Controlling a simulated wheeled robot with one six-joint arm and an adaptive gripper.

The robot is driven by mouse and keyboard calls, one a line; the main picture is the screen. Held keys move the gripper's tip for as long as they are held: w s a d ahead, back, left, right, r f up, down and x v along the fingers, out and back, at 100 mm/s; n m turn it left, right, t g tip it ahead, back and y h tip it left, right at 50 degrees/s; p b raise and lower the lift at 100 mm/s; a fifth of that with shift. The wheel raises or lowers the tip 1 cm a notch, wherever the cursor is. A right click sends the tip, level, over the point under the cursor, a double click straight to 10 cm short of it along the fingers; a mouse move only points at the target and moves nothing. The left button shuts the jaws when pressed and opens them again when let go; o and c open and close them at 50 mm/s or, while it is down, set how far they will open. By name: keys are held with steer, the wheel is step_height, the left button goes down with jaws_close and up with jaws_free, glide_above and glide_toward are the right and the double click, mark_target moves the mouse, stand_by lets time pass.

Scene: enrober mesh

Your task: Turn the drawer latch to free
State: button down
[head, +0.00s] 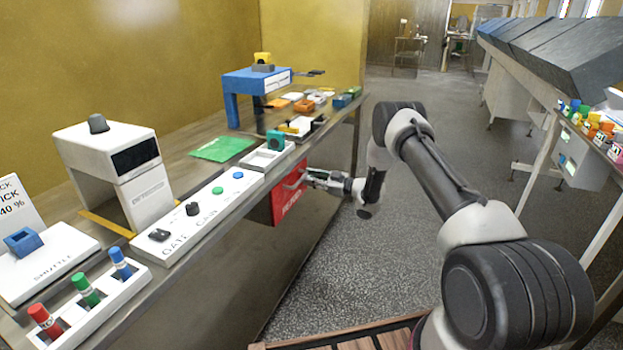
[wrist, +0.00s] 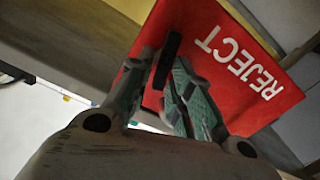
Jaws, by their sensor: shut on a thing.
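The red drawer front (head: 288,202) is under the bench edge in the head view, with white lettering on it. In the wrist view the red front (wrist: 215,25) reads REJECT. The latch is a dark bar (wrist: 168,58) standing at the left part of the red front. My gripper (wrist: 165,75) is shut on the latch, one finger on each side of it. In the head view my gripper (head: 306,179) reaches the drawer front from the right, and the latch is too small to make out there.
The bench above holds a white panel (head: 190,222) with knobs and buttons, a white tray (head: 262,162), a green sheet (head: 221,149) and a blue press-like frame (head: 232,97). The grey floor (head: 400,240) right of the bench is clear.

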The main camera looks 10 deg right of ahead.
steer(key=shift+s+a+f+n, duration=0.2)
steer(key=shift+f+n, duration=0.1)
steer(key=shift+n, duration=2.15)
steer(key=shift+s+a+f+n, duration=0.15)
steer(key=shift+f+n, duration=0.15)
steer(key=shift+n, duration=2.1)
steer(key=shift+s+a+f+n, duration=0.1)
steer(key=shift+s+f+n, duration=0.15)
steer(key=shift+n, duration=2.2)
steer(key=c, duration=1.5)
jaws_free()
steer(key=shift+w, duration=0.1)
steer(key=v, duration=1.2)
